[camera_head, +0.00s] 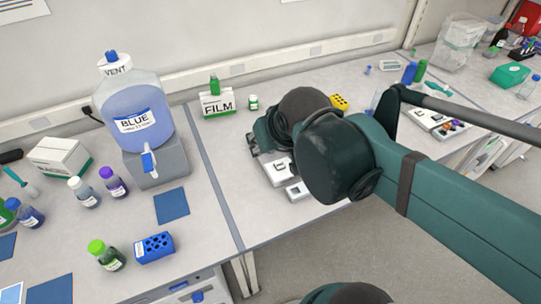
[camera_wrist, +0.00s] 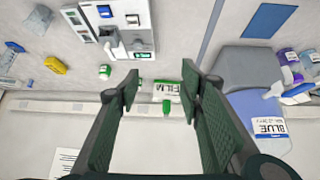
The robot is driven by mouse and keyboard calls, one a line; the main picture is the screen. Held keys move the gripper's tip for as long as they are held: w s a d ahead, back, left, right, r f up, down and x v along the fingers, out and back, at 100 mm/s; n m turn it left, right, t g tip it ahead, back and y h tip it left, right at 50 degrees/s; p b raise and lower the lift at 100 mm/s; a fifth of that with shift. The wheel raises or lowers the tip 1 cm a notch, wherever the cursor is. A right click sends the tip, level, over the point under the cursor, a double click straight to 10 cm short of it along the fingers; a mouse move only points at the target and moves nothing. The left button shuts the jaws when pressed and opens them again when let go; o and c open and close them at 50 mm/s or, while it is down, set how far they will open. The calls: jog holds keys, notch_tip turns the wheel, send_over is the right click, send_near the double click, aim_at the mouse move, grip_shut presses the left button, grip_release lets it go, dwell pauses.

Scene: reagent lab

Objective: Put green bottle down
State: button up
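My gripper (camera_wrist: 160,75) is open in the wrist view, with a clear gap and nothing held between its fingers. In the head view my arm hides its fingers. A green bottle (camera_head: 214,85) stands at the top of or just behind the white FILM box (camera_head: 217,103); I cannot tell which. In the wrist view, this bottle (camera_wrist: 166,106) and the box (camera_wrist: 190,85) show beyond the gap, apart from the fingers. A small green-capped bottle (camera_head: 253,103) stands right of the box. Another green-capped bottle (camera_head: 105,255) stands upright at the front left.
A large BLUE jug (camera_head: 137,108) sits on a grey stand (camera_head: 160,165). A blue rack (camera_head: 154,248) and a blue mat (camera_head: 171,206) lie on the left bench. White instruments (camera_head: 285,172) sit under my arm. Bare bench lies in front of the FILM box.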

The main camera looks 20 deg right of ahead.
jog(key=shift+n+y, duration=0.3)
jog(key=shift+s+a+f, duration=0.15)
jog(key=shift+s+f, duration=0.05)
jog(key=shift+s, duration=0.5)
jog(key=shift+s+a+f, duration=0.15)
jog(key=shift+s+a, duration=0.05)
jog(key=shift+s, duration=0.55)
jog(key=shift+s+a+f, duration=0.15)
jog(key=shift+s+f, duration=0.05)
jog(key=shift+s, duration=0.5)
jog(key=shift+f+b, duration=1.25)
jog(key=shift+f, duration=0.05)
